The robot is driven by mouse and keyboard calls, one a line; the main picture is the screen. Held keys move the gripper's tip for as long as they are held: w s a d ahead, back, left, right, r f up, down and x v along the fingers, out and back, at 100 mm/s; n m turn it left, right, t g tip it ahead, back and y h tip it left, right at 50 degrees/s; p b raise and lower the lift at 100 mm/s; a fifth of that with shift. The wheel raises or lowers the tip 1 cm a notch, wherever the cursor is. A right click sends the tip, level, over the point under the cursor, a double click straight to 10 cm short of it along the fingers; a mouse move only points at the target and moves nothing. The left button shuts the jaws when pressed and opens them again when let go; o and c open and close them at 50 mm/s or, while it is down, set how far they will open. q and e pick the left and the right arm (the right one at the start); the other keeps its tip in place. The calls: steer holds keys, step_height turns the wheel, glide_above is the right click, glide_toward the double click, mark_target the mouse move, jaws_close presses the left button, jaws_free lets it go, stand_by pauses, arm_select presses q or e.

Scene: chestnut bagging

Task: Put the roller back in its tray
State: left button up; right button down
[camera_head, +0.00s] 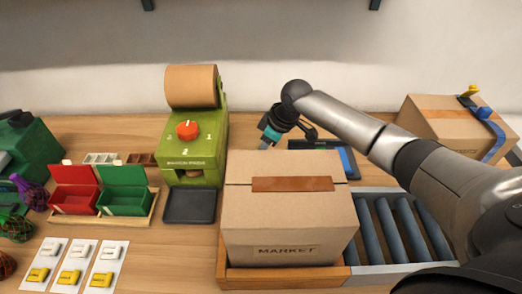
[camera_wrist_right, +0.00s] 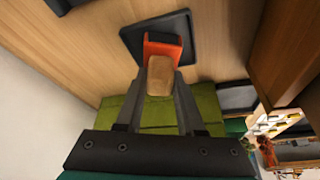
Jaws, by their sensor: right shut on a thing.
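My right gripper (camera_wrist_right: 160,66) is shut on the roller, gripping its tan wooden handle (camera_wrist_right: 160,78) between two dark fingers. The roller's orange part (camera_wrist_right: 163,47) points away from the fingers and overlaps the dark tray (camera_wrist_right: 132,38) in the wrist view. I cannot tell whether it touches the tray. In the head view my right gripper (camera_head: 270,134) is behind the market box, and the roller is not clearly visible. A dark tray (camera_head: 300,144) shows partly behind the box there. My left gripper is not in view.
The cardboard market box (camera_head: 290,215) stands in front of my right gripper, beside rollers (camera_head: 405,225). The green machine (camera_head: 205,150) is to its left, with a dark plate (camera_head: 190,206) before it. Another taped box (camera_head: 450,130) stands at the back right.

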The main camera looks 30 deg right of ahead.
steer(key=shift+s+f, duration=0.2)
steer(key=shift+f, duration=0.5)
steer(key=c, duration=0.5)
jaws_free()
steer(key=shift+f, duration=0.1)
steer(key=shift+r, duration=0.25)
steer(key=p+v, duration=0.1)
steer(key=v, duration=0.3)
steer(key=p+v, duration=0.1)
steer(key=v, duration=0.8)
steer(key=shift+w+a+r+p, duration=0.15)
steer(key=shift+w+p, duration=0.1)
steer(key=shift+p, duration=0.15)
